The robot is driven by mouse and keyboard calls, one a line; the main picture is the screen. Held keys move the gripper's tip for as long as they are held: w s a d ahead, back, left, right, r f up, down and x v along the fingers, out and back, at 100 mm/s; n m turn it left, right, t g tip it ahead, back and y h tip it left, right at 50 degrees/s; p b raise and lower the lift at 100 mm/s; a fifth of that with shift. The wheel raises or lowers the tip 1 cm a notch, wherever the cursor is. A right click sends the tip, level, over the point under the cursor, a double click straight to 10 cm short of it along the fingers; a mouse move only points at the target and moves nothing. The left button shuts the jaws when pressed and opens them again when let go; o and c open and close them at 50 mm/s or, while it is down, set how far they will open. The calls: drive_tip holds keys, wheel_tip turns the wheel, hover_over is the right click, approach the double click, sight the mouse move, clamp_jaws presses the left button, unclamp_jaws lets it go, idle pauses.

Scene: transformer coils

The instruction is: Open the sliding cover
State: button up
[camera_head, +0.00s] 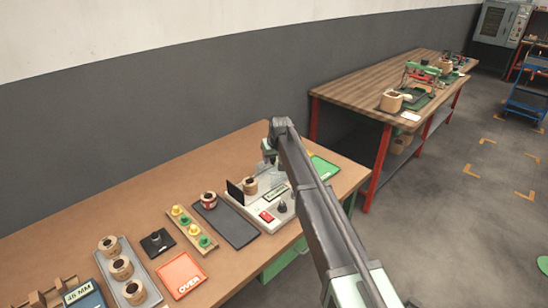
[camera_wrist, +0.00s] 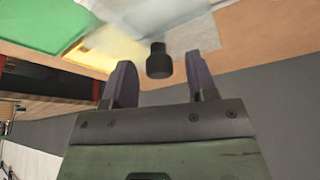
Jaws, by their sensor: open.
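The translucent sliding cover (camera_wrist: 115,38) shows in the wrist view as a pale, see-through panel. A black knob (camera_wrist: 158,60) stands out from it. My gripper (camera_wrist: 160,70) is open, with one dark finger on each side of the knob. Gaps show between the knob and both fingers, so nothing is gripped. In the head view my gripper (camera_head: 269,156) is beside the grey-white test device (camera_head: 254,214) and partly hidden by my arm. A copper-coloured coil (camera_head: 250,186) sits on the device. The cover is hard to make out there.
A green tray (camera_head: 324,168) lies right of the device, partly behind my arm. Left of it are a dark mat (camera_head: 232,226), a strip with coloured pegs (camera_head: 190,229) and a red "OVER" tray (camera_head: 181,275). The bench (camera_head: 100,215) is clear towards the wall.

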drive_tip(key=p+v, duration=1)
drive_tip(key=shift+r, duration=0.35)
drive_tip(key=s+d+m+g, duration=0.1)
drive_tip(key=s+d, duration=0.7)
drive_tip(key=s, duration=0.5)
drive_tip(key=s+d+f+m+g+h, duration=0.1)
drive_tip(key=s+d+m, duration=0.1)
drive_tip(key=s+d, duration=0.6)
drive_tip(key=s+d+m+g+h, duration=0.1)
drive_tip(key=s+d, duration=0.7)
drive_tip(key=s, duration=1)
drive_tip(key=shift+f+m+g, duration=0.15)
drive_tip(key=shift+m+g, duration=0.35)
drive_tip(key=shift+m, duration=0.2)
drive_tip(key=shift+d, duration=0.1)
